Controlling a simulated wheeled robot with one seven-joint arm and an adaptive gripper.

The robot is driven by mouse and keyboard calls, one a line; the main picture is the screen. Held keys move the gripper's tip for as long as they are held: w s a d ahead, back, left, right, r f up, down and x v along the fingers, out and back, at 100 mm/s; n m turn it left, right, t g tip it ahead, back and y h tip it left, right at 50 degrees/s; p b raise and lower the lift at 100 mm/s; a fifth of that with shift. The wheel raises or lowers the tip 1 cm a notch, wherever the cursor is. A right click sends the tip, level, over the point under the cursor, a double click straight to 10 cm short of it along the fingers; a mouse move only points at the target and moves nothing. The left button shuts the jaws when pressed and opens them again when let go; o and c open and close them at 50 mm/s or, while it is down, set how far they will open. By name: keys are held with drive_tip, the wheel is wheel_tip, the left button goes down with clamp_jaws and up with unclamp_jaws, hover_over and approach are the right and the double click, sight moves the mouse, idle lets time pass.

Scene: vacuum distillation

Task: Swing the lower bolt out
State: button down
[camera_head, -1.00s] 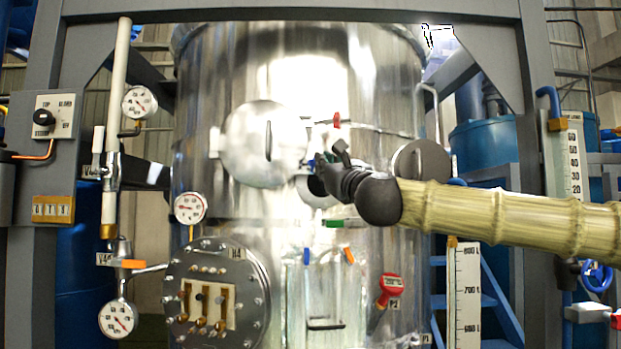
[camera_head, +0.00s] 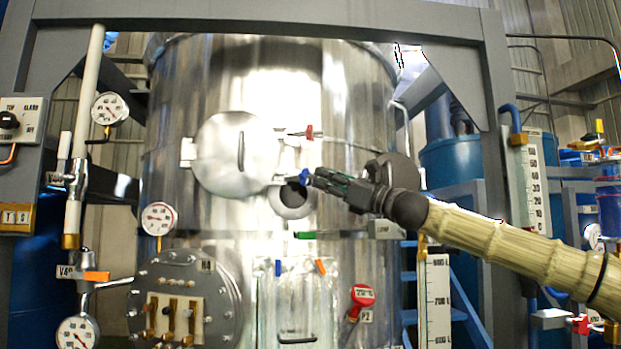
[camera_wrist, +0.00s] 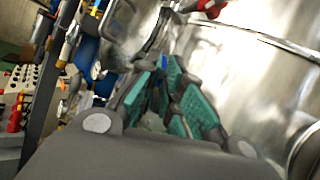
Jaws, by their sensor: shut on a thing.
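The round polished door (camera_head: 222,155) is on the front of the steel vessel, with a handle in its middle. The upper bolt with a red end (camera_head: 309,132) points right from the door's right edge. The lower bolt has a blue end (camera_head: 304,177), just right of the door's lower right edge. My gripper (camera_head: 317,179) reaches in from the right and is shut on this blue end. In the wrist view, the teal-padded fingers (camera_wrist: 168,85) point at the vessel, with a little blue showing between them. The fingers hide most of the bolt there.
A round port (camera_head: 291,207) lies just below the lower bolt, and a dark round cover (camera_head: 388,172) is behind my wrist. A green-handled part (camera_head: 306,235) and a bolted flange (camera_head: 180,300) are lower down. A gauge (camera_head: 160,218) stands at the left.

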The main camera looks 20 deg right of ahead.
drive_tip(key=shift+w+d+r+n+g+y, duration=0.2)
drive_tip(key=shift+w+d+n+g+y, duration=0.1)
drive_tip(key=shift+d+g+y, duration=0.15)
drive_tip(key=c, duration=1.5)
unclamp_jaws()
drive_tip(key=shift+s+a, duration=0.1)
drive_tip(key=shift+f, duration=0.15)
drive_tip(key=v, duration=1.2)
